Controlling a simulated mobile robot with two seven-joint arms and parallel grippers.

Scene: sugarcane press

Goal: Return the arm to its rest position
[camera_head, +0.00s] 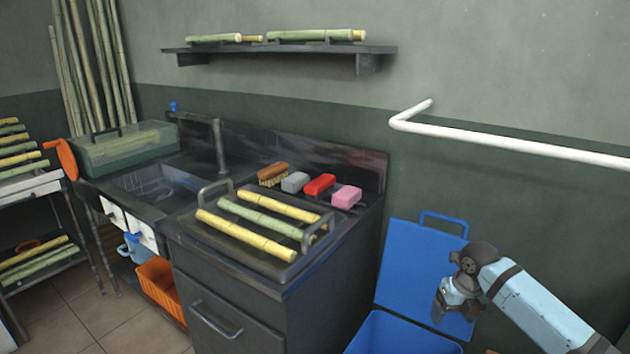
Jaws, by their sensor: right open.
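My right arm (530,300) comes in from the lower right, light blue with dark joints. My right gripper (440,308) is at its end, in front of the raised lid of a blue bin (400,335). The gripper is open, with nothing seen in it. It is to the right of the dark counter and apart from it. My left gripper is out of view.
A tray (215,232) with cane pieces sits on the counter, with a brush (272,174) and sponges (346,197) behind it. The raised blue lid (405,265) stands close to my right gripper. A white rail (520,145) runs along the wall above my arm.

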